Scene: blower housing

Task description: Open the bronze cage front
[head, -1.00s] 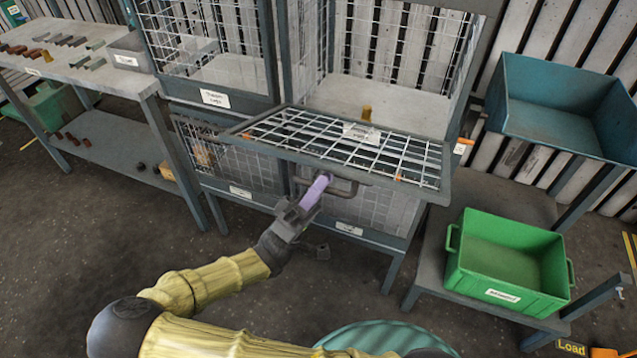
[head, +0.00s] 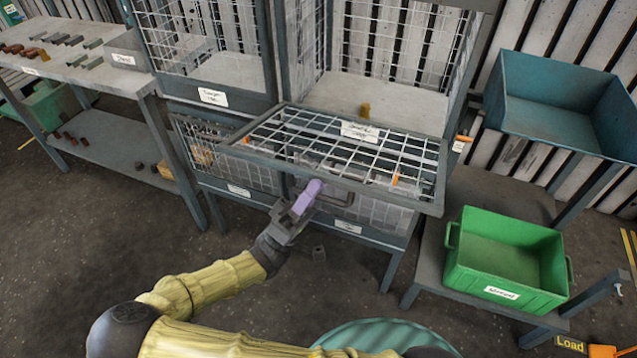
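The cage front (head: 300,128) is a grey-framed wire-mesh panel. It is hinged down, lying nearly level and sticking out from the right cage, whose upper opening is uncovered. Inside the cage stands a small bronze-coloured piece (head: 365,110).
A second mesh cage (head: 213,97) stands to the left, with lower mesh compartments (head: 240,190) beneath. A bench (head: 75,75) with small blocks is far left. A blue bin (head: 555,110) and a green crate (head: 507,260) stand right. The floor in front is mostly clear.

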